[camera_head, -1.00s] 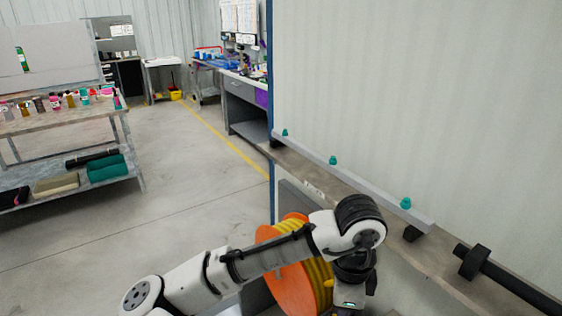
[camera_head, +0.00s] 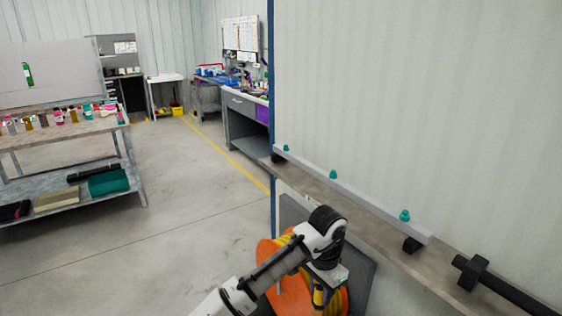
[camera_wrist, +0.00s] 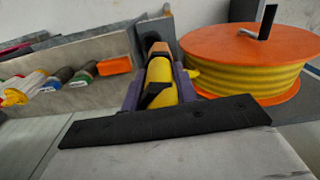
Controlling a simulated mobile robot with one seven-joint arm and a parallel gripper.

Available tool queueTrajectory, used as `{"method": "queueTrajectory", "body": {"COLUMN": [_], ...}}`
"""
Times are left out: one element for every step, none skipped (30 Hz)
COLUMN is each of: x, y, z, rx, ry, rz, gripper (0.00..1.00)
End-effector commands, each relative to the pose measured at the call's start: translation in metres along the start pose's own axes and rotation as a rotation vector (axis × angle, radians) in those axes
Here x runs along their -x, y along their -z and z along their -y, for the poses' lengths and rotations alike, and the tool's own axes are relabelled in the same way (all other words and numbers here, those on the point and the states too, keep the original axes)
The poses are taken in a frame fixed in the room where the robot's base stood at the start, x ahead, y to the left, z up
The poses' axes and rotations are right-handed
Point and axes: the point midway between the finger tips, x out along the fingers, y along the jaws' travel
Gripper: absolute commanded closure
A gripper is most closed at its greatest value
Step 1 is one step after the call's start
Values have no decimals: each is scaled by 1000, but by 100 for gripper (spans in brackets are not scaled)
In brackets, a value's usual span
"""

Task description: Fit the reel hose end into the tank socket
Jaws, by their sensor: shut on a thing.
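The hose reel (camera_head: 292,291) has orange sides and yellow hose wound on it. It stands low beside the wall, partly behind my arm. It also shows at the right of the wrist view (camera_wrist: 247,72), with a black crank on top. In the wrist view my gripper (camera_wrist: 158,82), with purple fingers, is shut around the yellow and black hose end (camera_wrist: 160,80). The hose end points away from the wrist, and a bit of yellow hose shows between it and the reel. I cannot make out the tank socket in either view.
A grey shelf unit (camera_head: 78,194) with bottles and rolls stands at left. A ledge (camera_head: 420,262) with a rail and teal knobs (camera_head: 404,215) runs along the right wall. In the wrist view, coloured items (camera_wrist: 82,76) lie at left. The middle floor is clear.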

Motion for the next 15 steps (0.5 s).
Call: {"method": "queueTrajectory", "body": {"x": [-19,-28,-41,-50,-59,-71,-79,-87,-98,-106,-113,-123,-129,-136,-144], "y": [-1,-2,-4,-6,-8,-10,-12,-14,-18,-20,-22,-25,-27,-29,-32], "z": [11,17,24,28,32,37,39,42,44,46,47,48,49,50,50], "rx": [87,132,188,227,265,311,343,372,409,436,460,491,511,530,554], "ry": [-11,-11,-12,-12,-12,-12,-12,-13,-13,-13,-13,-14,-14,-13,-14], "rz": [0,0,0,0,-1,0,0,-1,-1,-1,-1,0,-2,-1,-3], "gripper": [100,100,100,100,100,100,100,100,100,100,100,100,100,100,100]}}
